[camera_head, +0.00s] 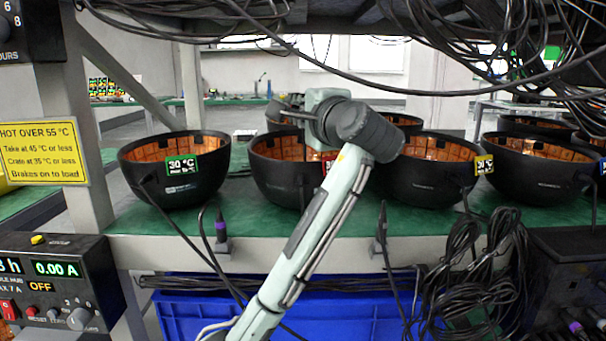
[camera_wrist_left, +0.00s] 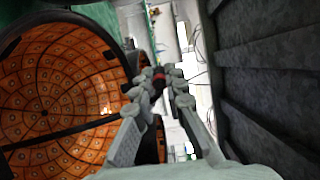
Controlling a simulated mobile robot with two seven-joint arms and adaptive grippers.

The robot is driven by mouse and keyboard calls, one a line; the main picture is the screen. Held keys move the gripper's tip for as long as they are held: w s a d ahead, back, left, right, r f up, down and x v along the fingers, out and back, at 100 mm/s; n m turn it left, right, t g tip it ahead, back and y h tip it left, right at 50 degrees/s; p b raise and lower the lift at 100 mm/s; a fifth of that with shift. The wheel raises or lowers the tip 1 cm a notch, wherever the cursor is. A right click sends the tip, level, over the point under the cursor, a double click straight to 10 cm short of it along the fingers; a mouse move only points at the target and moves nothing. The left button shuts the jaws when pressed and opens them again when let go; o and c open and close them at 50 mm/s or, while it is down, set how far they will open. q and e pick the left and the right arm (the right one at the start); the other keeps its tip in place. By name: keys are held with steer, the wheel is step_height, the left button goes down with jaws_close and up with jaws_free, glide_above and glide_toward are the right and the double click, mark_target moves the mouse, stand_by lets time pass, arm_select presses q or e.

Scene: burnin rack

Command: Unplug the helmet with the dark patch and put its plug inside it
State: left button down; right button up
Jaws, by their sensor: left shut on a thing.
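A row of black helmets with orange, tiled insides sits on the green shelf (camera_head: 240,205). The second helmet (camera_head: 268,185) has a red tag, partly behind my arm. The third helmet (camera_head: 430,180) and fourth helmet (camera_head: 535,175) stand to the right. I cannot make out which has a dark patch. My left gripper (camera_head: 292,104) is above and behind the second helmet. In the left wrist view the gripper (camera_wrist_left: 160,76) is shut on a small dark, reddish thing (camera_wrist_left: 159,82), perhaps a plug, beside an orange-lined helmet (camera_wrist_left: 60,85).
Cables hang above the shelf and loop over its front edge. Dark upright connectors (camera_head: 221,230) stand at that edge. A power panel (camera_head: 60,285) is at the lower left, a blue crate (camera_head: 200,312) is below, and a metal post (camera_head: 75,130) is at left.

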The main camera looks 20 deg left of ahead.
arm_select(q)
steer(key=c, duration=1.5)
jaws_free()
steer(key=v, duration=1.2)
steer(key=shift+d, duration=0.1)
